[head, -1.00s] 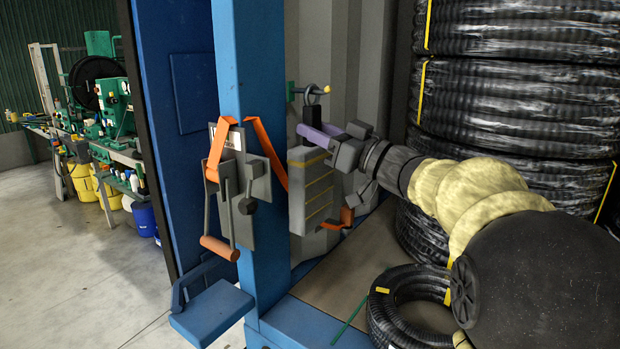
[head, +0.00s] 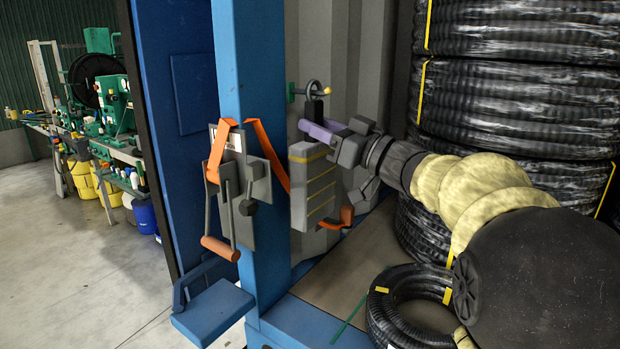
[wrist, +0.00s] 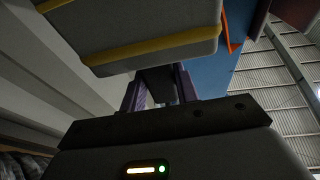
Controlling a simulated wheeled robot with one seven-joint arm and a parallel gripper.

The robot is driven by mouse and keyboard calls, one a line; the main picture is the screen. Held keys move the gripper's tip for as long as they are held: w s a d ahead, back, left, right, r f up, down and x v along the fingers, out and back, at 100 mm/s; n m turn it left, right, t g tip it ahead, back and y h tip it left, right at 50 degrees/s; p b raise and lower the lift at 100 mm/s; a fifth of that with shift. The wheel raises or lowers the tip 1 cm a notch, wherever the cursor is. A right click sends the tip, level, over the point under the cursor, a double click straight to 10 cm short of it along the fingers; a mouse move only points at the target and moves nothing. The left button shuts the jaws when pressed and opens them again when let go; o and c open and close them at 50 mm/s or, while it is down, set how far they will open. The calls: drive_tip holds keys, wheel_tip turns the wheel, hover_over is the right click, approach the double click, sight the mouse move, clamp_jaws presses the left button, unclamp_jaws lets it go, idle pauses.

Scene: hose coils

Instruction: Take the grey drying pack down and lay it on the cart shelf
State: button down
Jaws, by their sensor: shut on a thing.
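The grey drying pack (head: 313,188), a ribbed block with yellow bands, hangs upright behind the blue post. I cannot tell whether the ring still bears on the hook. My gripper (head: 312,130) has its purple fingers shut on the pack's dark neck, just above its body. In the wrist view the fingers (wrist: 158,88) close around the dark neck, with the pack (wrist: 140,30) beyond. Which surface is the cart shelf is unclear; a small flat blue ledge (head: 212,312) sits low at left.
The blue post (head: 243,70) carries a grey ratchet with orange straps (head: 219,150) close left of the pack. Tall black hose coils (head: 520,100) stand at right. A small coil (head: 385,315) lies on the beige deck (head: 345,275). Open floor is at left.

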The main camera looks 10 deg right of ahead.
drive_tip(key=shift+s+d, duration=0.1)
drive_tip(key=shift+s+d+r, duration=0.1)
drive_tip(key=shift+s+d, duration=1.2)
drive_tip(key=shift+s, duration=0.05)
drive_tip(key=shift+d, duration=0.1)
drive_tip(key=s+d, duration=0.4)
drive_tip(key=shift+s+r, duration=0.15)
drive_tip(key=shift+r, duration=0.05)
idle(0.4)
